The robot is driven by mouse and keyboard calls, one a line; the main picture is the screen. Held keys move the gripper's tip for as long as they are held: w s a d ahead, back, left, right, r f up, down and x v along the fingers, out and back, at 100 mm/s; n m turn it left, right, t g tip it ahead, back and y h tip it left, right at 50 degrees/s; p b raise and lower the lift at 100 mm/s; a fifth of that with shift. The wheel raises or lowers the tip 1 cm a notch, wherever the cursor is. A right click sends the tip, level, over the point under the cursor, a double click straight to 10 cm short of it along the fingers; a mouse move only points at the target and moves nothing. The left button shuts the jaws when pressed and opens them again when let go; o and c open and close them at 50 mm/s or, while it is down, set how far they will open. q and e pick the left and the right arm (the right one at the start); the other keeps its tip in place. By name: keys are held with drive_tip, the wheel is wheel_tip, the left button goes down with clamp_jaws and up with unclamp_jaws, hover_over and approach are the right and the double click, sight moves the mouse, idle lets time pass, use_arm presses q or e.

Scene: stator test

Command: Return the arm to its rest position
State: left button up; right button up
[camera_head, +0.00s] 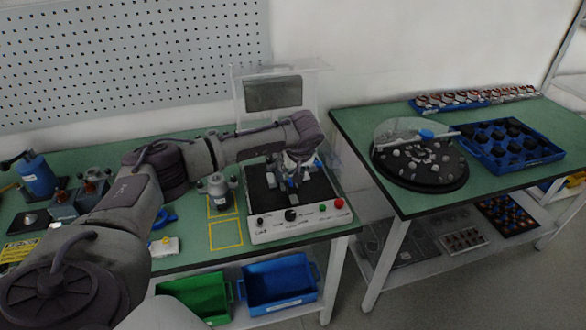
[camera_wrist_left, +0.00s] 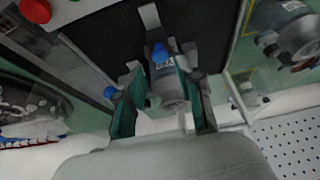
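My left arm (camera_head: 165,170) reaches in from the left across the near table, bent over the test machine (camera_head: 300,225). My left gripper (camera_head: 294,182) points down over the machine's black top, near small grey and blue parts. In the left wrist view the two teal-lined fingers of the gripper (camera_wrist_left: 160,105) are spread apart. A grey cylindrical part with a blue knob (camera_wrist_left: 168,85) shows between and beyond them, with a visible gap on the left side. I cannot tell whether the fingers touch it. My right gripper is not in view.
A clear upright panel (camera_head: 318,85) stands behind the machine. A grey motor-like part (camera_head: 217,190) stands left of it near yellow squares. The right table holds a black turntable (camera_head: 425,180) and a blue tray (camera_head: 550,158). Green and blue bins (camera_head: 278,283) are below.

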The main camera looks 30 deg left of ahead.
use_arm(q)
drive_tip(key=shift+s+d+r, duration=0.1)
drive_tip(key=shift+r, duration=0.25)
